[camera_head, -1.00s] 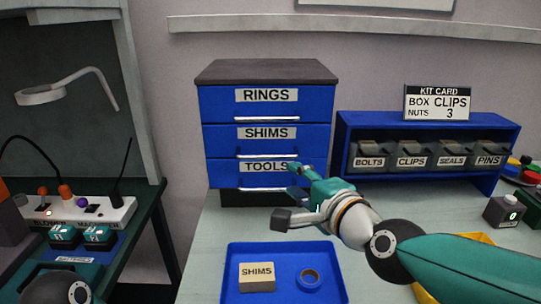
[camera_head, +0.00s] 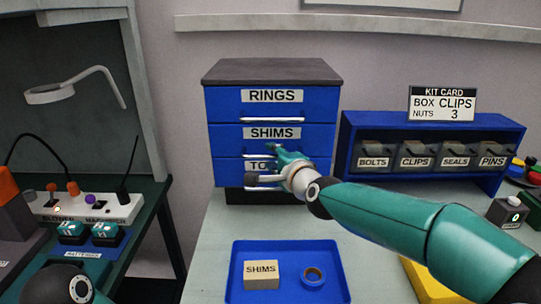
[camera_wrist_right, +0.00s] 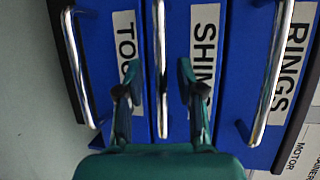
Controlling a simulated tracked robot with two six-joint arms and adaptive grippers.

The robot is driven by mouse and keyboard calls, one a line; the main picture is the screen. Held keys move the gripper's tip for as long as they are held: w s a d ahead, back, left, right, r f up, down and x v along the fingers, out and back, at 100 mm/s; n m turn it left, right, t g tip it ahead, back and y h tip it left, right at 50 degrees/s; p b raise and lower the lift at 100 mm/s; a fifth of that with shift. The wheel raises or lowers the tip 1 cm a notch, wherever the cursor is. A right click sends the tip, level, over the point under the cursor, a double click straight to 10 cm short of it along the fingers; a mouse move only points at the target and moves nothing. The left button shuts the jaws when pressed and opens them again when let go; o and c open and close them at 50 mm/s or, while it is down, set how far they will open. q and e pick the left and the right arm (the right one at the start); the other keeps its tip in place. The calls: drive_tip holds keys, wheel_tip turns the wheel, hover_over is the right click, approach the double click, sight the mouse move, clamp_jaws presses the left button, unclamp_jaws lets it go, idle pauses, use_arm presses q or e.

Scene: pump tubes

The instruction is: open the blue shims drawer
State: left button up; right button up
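The blue shims drawer (camera_head: 225,139) is the middle one of three in the cabinet and is shut. Its silver bar handle (camera_head: 248,156) is partly covered by my right gripper (camera_head: 259,165), which is at the cabinet front with its fingers apart. In the right wrist view, the shims handle (camera_wrist_right: 161,110) runs between the two open fingers of the right gripper (camera_wrist_right: 157,72), with a gap on each side. I cannot tell whether the fingertips reach past the bar. My left gripper does not show; only a piece of my left arm is at the bottom left.
The rings drawer (camera_head: 225,103) above and the tools drawer (camera_head: 226,172) below are shut. A blue tray (camera_head: 238,290) with a shims box (camera_head: 261,275) and a ring (camera_head: 313,276) lies in front. A blue bin rack (camera_head: 430,122) stands right.

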drive_tip(key=shift+w, duration=0.1)
clamp_jaws()
idle(0.3)
